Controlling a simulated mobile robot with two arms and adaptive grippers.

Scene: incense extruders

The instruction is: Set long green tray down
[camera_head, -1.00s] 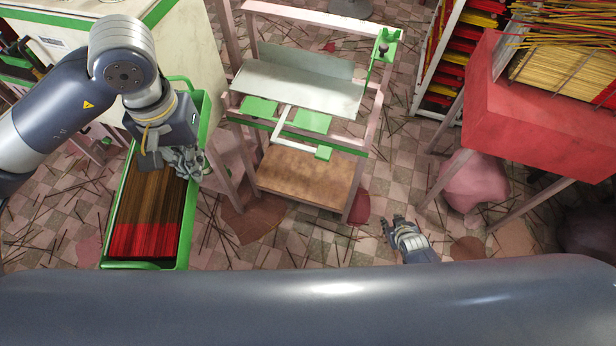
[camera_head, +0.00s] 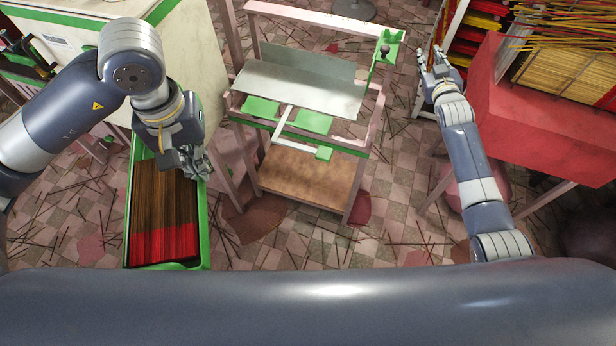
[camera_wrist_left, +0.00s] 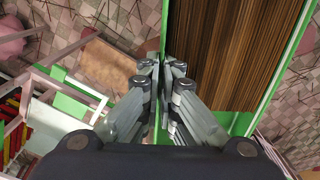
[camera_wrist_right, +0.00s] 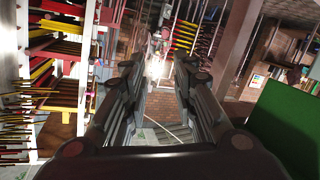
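The long green tray (camera_head: 204,232) is at the left of the head view, filled with brown incense sticks (camera_head: 165,200) with red ends toward me. My left gripper (camera_head: 198,166) is at the tray's right long side. In the left wrist view its fingers (camera_wrist_left: 162,70) are closed together on the green rim, and the tray (camera_wrist_left: 288,62) shows beyond them. I cannot tell how high the tray is above the floor. My right gripper (camera_head: 429,56) is far from the tray, near the red table. Its fingers stand apart and empty in the right wrist view (camera_wrist_right: 158,70).
A pink-framed extruder stand (camera_head: 362,175) with a metal top and brown lower shelf is in the middle. A white table (camera_head: 195,60) stands behind the tray. A red table (camera_head: 540,130) bearing incense is at the right. Scattered sticks lie on the checkered floor (camera_head: 310,240).

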